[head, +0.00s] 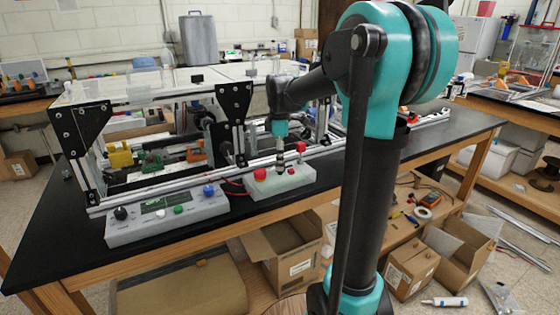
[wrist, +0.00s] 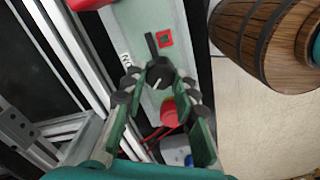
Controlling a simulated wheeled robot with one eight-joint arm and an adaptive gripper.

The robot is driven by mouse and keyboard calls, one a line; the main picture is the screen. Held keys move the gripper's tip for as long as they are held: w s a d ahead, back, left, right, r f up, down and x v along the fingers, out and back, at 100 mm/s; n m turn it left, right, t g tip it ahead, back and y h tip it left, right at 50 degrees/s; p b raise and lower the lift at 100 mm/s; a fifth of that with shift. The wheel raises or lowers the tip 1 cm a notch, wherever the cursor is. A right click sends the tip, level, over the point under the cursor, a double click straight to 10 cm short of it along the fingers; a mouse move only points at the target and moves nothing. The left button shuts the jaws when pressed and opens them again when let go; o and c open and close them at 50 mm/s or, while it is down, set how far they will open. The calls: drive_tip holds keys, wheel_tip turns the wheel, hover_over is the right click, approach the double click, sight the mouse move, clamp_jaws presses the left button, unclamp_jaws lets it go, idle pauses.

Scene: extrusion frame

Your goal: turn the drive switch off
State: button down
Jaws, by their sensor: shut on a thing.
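The drive switch looks to be the round black knob (wrist: 159,73) on a pale grey-green control box (head: 284,186), with a light line marked across it in the wrist view. My gripper (head: 281,153) points down at the box in the head view and hides the knob there. In the wrist view my gripper (wrist: 160,80) has its dark green fingers around the knob, shut on it. A white label with dark lettering (wrist: 125,59) lies beside the knob. The box's red mushroom button (head: 260,174) also shows between the fingers in the wrist view (wrist: 168,112).
A red part (head: 301,147) stands at the box's far end. A second control box (head: 165,218) with knobs and buttons sits to the left. The aluminium extrusion frame (head: 190,178) runs close behind both. A brown barrel-like object (wrist: 265,45) shows right in the wrist view.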

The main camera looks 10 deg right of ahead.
drive_tip(key=c, duration=1.2)
unclamp_jaws()
wheel_tip(320, 180, up, 12)
